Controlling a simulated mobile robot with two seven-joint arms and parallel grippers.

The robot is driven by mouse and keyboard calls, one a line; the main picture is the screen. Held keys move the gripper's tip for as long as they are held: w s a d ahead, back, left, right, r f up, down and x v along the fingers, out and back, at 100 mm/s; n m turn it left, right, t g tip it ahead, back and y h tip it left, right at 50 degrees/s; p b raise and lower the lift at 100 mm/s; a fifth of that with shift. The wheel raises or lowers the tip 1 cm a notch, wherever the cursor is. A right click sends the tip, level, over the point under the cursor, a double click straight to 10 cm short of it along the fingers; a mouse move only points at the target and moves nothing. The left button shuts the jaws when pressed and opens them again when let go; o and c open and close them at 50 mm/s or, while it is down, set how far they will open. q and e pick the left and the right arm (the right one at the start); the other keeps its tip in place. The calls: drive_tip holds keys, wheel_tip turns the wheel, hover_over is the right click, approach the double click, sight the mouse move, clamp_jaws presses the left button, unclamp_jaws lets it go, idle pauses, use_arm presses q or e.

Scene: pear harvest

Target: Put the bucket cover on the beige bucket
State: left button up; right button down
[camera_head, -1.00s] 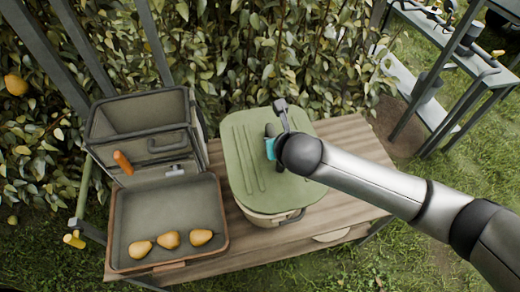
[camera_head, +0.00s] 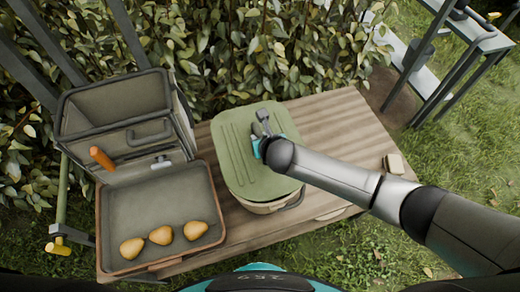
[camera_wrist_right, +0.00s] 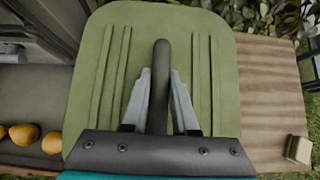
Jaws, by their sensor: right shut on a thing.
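The green bucket cover (camera_head: 236,165) lies flat over the top of the beige bucket (camera_head: 268,207) on the wooden table. It hides most of the bucket; only the front wall and a dark side handle show below its front edge. I cannot tell whether the cover is fully seated. My right gripper (camera_head: 261,136) is above the cover, shut on its dark handle. In the right wrist view the two grey fingers (camera_wrist_right: 160,100) stand on either side of that handle (camera_wrist_right: 162,60), with the cover (camera_wrist_right: 90,80) spread beneath. My left gripper is not in view.
An open case (camera_head: 108,215) with several pears (camera_head: 161,236) in its tray stands left of the bucket. A small pale block (camera_head: 393,163) lies at the table's right end. A leafy hedge is behind.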

sight(269, 171)
drive_tip(key=shift+f+b, duration=0.85)
drive_tip(key=shift+f, duration=1.8)
drive_tip(key=shift+f, duration=0.15)
drive_tip(key=shift+f, duration=0.1)
drive_tip(key=c, duration=0.7)
unclamp_jaws()
drive_tip(key=shift+s+d+r+p, duration=0.15)
drive_tip(key=shift+s+r+p, duration=0.2)
drive_tip(key=shift+r, duration=0.3)
drive_tip(key=p+v, duration=0.3)
drive_tip(key=v, duration=0.8)
drive_tip(key=shift+p, duration=0.35)
